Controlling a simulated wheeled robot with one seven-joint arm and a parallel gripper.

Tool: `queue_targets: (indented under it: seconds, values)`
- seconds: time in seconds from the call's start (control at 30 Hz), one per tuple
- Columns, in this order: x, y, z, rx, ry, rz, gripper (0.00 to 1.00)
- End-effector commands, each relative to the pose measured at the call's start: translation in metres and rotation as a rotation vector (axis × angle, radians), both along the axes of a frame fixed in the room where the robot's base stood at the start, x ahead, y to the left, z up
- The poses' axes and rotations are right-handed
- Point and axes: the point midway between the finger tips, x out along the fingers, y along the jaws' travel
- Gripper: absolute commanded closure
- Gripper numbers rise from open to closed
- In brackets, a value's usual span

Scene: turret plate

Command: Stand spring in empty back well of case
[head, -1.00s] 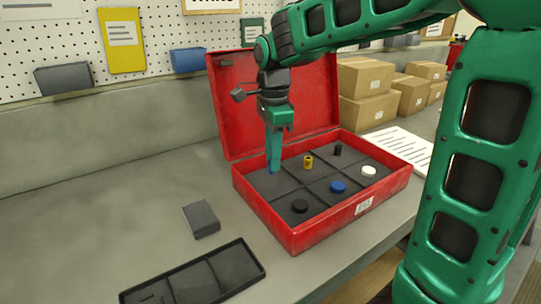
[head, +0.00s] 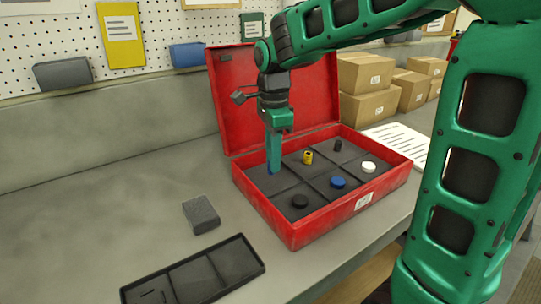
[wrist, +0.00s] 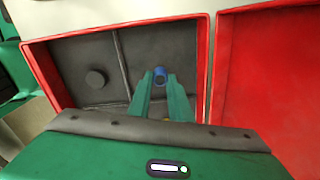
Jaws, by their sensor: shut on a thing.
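The red case (head: 300,238) stands open on the bench with its lid up at the back. My gripper (head: 273,165) points down into the back left well (head: 258,183), which holds nothing else that I can see. In the wrist view my gripper (wrist: 163,90) is shut on a small blue cylinder, the spring (wrist: 160,73), which looks upright between the fingertips. The fingers mostly hide it in the head view. I cannot tell whether it touches the well floor.
A grey block (head: 201,215) and a dark tray (head: 262,268) lie to the left.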

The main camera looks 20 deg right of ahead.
Motion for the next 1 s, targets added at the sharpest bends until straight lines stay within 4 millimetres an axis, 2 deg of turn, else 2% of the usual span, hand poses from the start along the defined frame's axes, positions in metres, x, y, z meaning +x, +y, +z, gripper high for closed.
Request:
queue_targets:
  seconds: [1.0]
  values:
    - [-0.0001, 0.0002, -0.0078, 0.0, 0.0, 0.0, 1.0]
